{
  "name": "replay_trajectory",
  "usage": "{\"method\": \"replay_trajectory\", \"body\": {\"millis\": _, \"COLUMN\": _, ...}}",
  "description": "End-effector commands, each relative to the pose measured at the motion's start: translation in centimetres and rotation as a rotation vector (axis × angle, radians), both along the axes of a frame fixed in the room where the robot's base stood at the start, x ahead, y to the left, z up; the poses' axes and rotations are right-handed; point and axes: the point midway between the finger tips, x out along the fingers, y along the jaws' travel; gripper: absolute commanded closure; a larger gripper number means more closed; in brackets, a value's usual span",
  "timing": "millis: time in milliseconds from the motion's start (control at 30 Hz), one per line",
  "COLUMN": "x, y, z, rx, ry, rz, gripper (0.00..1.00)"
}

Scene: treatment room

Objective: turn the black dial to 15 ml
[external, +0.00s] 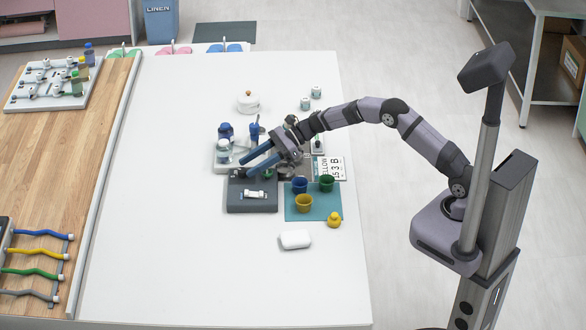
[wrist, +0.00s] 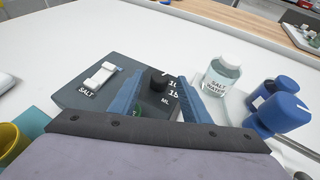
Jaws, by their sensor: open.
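The black dial (wrist: 158,80) stands on a dark grey dispenser box (wrist: 75,97), next to white markings that read 10, 15 and ML. In the wrist view it sits between and beyond the two blue fingers of my gripper (wrist: 157,92), which is open. I cannot tell whether the fingers touch it. A white switch marked SALT (wrist: 100,75) is on the left part of the box. A green part shows low between the fingers. In the external view the box (external: 250,204) lies under my gripper (external: 243,168), and the dial is not clearly visible.
A clear jar labelled SALT WATER (wrist: 220,77) and blue bottles (wrist: 280,107) stand right of the box in the wrist view. A teal mat (external: 292,212) holds blue, green and yellow cups. A yellow duck (external: 334,220) and white soap (external: 295,239) lie nearby.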

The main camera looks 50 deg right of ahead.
Motion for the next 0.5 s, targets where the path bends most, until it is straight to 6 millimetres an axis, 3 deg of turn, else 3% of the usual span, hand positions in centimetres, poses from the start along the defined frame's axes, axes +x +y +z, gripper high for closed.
{"method": "replay_trajectory", "body": {"millis": 200, "x": 0.6, "y": 1.4, "z": -0.6, "rx": 0.000, "ry": 0.000, "rz": -0.001, "gripper": 0.57}}
{"method": "replay_trajectory", "body": {"millis": 500, "x": 0.7, "y": 1.6, "z": -0.7, "rx": 0.001, "ry": -0.001, "rz": -0.002, "gripper": 0.57}}
